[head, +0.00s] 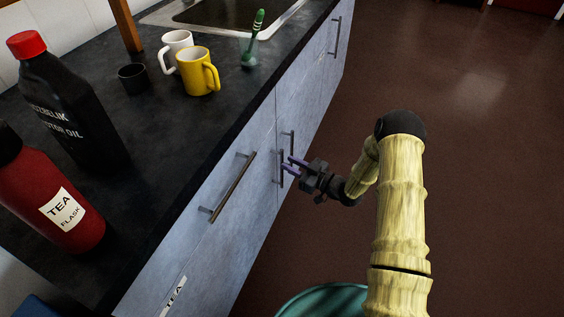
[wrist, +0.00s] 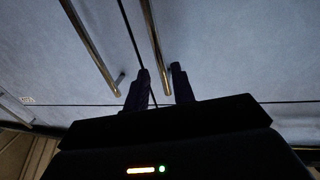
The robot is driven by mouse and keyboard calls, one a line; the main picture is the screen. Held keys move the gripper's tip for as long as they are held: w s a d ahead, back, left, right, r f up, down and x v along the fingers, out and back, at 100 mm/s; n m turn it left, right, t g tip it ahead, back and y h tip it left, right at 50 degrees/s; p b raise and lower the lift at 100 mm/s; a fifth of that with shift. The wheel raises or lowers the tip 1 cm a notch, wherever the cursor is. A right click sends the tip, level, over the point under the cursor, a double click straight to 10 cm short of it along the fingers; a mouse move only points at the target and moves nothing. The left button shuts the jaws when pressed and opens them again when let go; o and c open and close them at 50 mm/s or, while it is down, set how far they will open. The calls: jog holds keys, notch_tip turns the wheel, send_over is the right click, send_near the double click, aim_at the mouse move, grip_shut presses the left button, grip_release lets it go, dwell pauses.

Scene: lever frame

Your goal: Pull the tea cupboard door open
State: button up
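The grey-blue cupboard fronts (head: 262,192) run under the dark counter. A white TEA label (head: 174,294) is on the near front, low in the head view. Two metal bar handles stand side by side at a door seam: the nearer handle (head: 279,168) and the farther handle (head: 291,136). My gripper (head: 292,166) is at these handles with its fingers apart. In the wrist view, the end of the right-hand bar (wrist: 158,50) lies between my open fingers (wrist: 159,88); contact cannot be told. The other bar (wrist: 95,48) is to the left. The doors look shut.
A longer handle (head: 228,187) is on the near front. Brown floor (head: 470,70) is clear at right.

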jog(key=x, duration=0.4)
jog(key=shift+s, duration=0.1)
grip_shut()
jog(key=shift+d, duration=0.1)
